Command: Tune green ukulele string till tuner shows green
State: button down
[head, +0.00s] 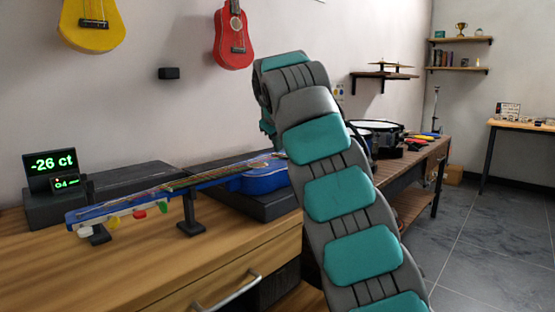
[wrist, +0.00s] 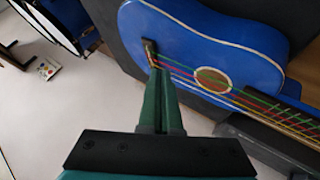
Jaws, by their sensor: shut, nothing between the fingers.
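A blue ukulele (head: 258,179) lies on stands on the wooden bench, its neck pointing left in the head view. Coloured pegs, among them a green one (head: 163,207), a red one (head: 139,214) and a yellow one, hang under its headstock. In the wrist view the blue body (wrist: 215,50) shows coloured strings, a green one (wrist: 262,98) among them, and a bridge (wrist: 150,55). My gripper (wrist: 158,72) is shut and empty, its tips appearing near the bridge; I cannot tell whether they touch. My arm hides it in the head view. The tuner (head: 53,170) reads -26 ct in green digits.
Dark cases (head: 118,176) lie behind the neck. A red ukulele (head: 233,40) and a yellow one (head: 90,24) hang on the wall. Drums (head: 376,128) stand to the right beyond my arm. The bench front at left is clear.

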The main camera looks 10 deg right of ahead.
aim_at(278, 164)
jog(key=shift+f, duration=0.1)
jog(key=shift+f+b, duration=0.35)
jog(key=shift+b, duration=0.05)
jog(key=shift+f+b, duration=0.3)
dwell(0.5)
jog(key=shift+r, duration=0.2)
jog(key=shift+r+p, duration=0.55)
jog(key=shift+p, duration=0.2)
jog(key=shift+r, duration=0.1)
notch_tip(278, 164, up, 5)
jog(key=p, duration=0.4)
jog(key=shift+p, duration=0.4)
dwell(1.6)
